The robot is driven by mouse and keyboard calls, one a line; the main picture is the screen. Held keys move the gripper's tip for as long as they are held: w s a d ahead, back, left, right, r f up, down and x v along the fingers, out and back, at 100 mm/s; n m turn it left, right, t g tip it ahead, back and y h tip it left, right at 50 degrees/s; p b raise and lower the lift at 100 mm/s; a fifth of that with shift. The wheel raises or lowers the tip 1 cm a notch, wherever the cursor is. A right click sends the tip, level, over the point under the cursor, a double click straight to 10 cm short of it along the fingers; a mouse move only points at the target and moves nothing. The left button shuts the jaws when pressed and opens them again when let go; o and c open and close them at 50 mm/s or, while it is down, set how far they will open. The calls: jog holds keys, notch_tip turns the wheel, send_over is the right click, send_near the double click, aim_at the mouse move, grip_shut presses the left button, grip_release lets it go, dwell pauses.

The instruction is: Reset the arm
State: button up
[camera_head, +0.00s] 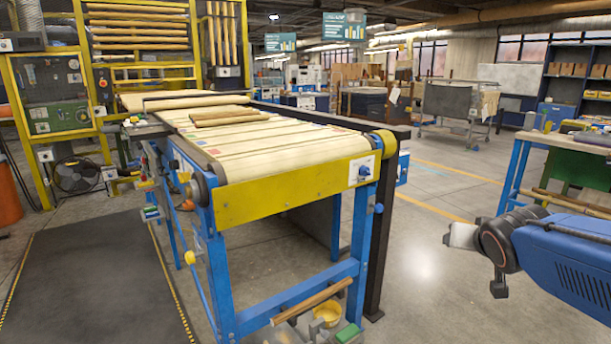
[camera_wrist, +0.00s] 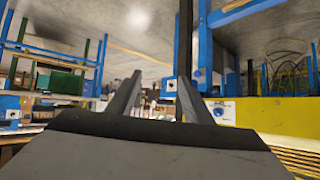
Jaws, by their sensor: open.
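My gripper (camera_wrist: 159,80) shows in the wrist view as two dark fingers standing apart, with nothing between them. It is open and empty. In the head view my blue arm (camera_head: 570,262) reaches in from the right edge, over the floor to the right of the conveyor. Its dark wrist joint and a pale end piece point left; the fingers cannot be made out there. The arm appears clear of the conveyor and the bench. The wrist view looks upside down, with the floor at the top.
A belt conveyor (camera_head: 290,195) with a yellow end plate and blue legs stands in the middle, with wooden pieces (camera_head: 225,116) on its belt. A blue-legged workbench (camera_head: 519,170) is at right, behind my arm. A dark mat (camera_head: 95,285) lies at left. Open floor lies between conveyor and arm.

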jog(key=s+a+f+n+g+y, duration=0.1)
jog(key=s+a+f+g, duration=0.2)
jog(key=s, duration=0.8)
jog(key=s+a+f+n+g+y, duration=0.1)
jog(key=s+a+f, duration=0.4)
jog(key=s, duration=0.5)
jog(key=shift+s+f+n+g+y, duration=0.4)
jog(key=shift+f+n+g, duration=0.2)
jog(key=shift+n+g, duration=0.3)
jog(key=shift+w, duration=0.1)
jog(key=shift+c, duration=0.7)
